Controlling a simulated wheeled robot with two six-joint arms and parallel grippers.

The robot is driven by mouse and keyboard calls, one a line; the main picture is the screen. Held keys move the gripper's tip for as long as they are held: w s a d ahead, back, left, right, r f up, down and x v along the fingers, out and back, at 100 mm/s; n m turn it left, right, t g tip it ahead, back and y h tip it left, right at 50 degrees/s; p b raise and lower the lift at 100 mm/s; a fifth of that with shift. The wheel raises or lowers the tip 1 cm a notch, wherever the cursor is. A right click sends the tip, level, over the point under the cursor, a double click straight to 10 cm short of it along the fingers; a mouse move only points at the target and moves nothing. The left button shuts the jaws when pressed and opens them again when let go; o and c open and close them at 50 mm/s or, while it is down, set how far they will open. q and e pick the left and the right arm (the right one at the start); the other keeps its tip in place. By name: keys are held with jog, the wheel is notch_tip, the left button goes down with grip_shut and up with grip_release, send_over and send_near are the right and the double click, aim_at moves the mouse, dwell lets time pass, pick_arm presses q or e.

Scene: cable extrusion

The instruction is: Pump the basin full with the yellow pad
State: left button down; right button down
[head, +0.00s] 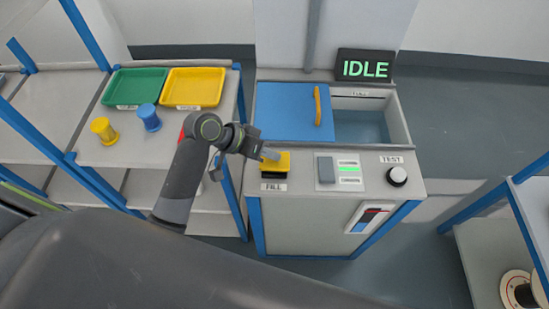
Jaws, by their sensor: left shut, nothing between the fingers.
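My right gripper is not in view.
A display (364,68) reads IDLE. A grey rocker switch (326,170) and a TEST knob (397,176) are right of the pad. A gauge (369,217) is on the front. The left shelf holds a green tray (135,87), a yellow tray (194,88) and spools.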

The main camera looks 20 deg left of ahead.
aim_at(270, 161)
pick_arm(q)
jog(key=shift+f+b, duration=0.45)
jog(key=shift+f, duration=0.8)
dwell(0.8)
jog(key=shift+r, duration=0.15)
jog(key=shift+r+p, duration=1.7)
jog(key=shift+p, duration=0.5)
notch_tip(270, 161, up, 5)
jog(key=p, duration=0.5)
jog(key=shift+p, duration=0.3)
